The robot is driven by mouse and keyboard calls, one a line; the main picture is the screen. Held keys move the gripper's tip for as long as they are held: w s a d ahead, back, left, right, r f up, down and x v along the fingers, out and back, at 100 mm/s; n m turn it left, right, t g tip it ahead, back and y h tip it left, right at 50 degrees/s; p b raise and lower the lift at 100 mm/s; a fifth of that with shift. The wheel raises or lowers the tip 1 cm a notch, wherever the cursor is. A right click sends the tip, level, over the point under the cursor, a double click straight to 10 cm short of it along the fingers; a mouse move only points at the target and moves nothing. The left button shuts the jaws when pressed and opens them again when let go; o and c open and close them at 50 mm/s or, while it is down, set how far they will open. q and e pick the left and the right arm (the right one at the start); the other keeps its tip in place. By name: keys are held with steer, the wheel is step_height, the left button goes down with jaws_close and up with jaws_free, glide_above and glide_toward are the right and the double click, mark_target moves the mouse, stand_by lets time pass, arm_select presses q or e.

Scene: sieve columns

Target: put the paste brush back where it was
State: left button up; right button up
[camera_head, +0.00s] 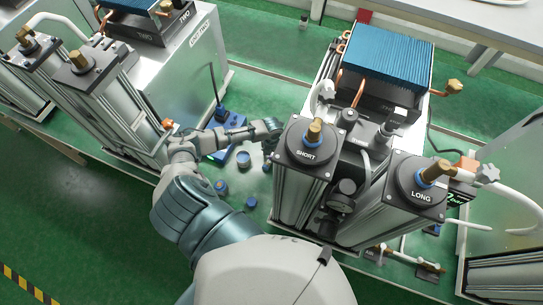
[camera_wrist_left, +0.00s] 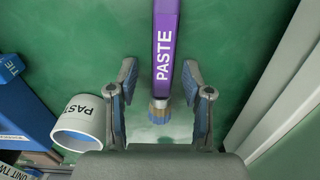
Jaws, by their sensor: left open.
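In the head view my left gripper (camera_head: 271,137) is beside the SHORT column, and I cannot make out the brush there. A white pot marked PASTE (camera_wrist_left: 80,119) with a blue inner rim is left of the gripper in the wrist view. My right gripper is not in view.
The column marked SHORT (camera_head: 305,152) stands just right of the left gripper, with the LONG column (camera_head: 420,184) beyond it. A blue block (camera_wrist_left: 22,105) is at the left of the wrist view. Several small blue-rimmed pots stand near my forearm. Green surface surrounds the brush.

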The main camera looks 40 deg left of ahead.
arm_select(q)
steer(key=shift+d, duration=0.1)
jaws_close()
steer(key=shift+r, duration=0.15)
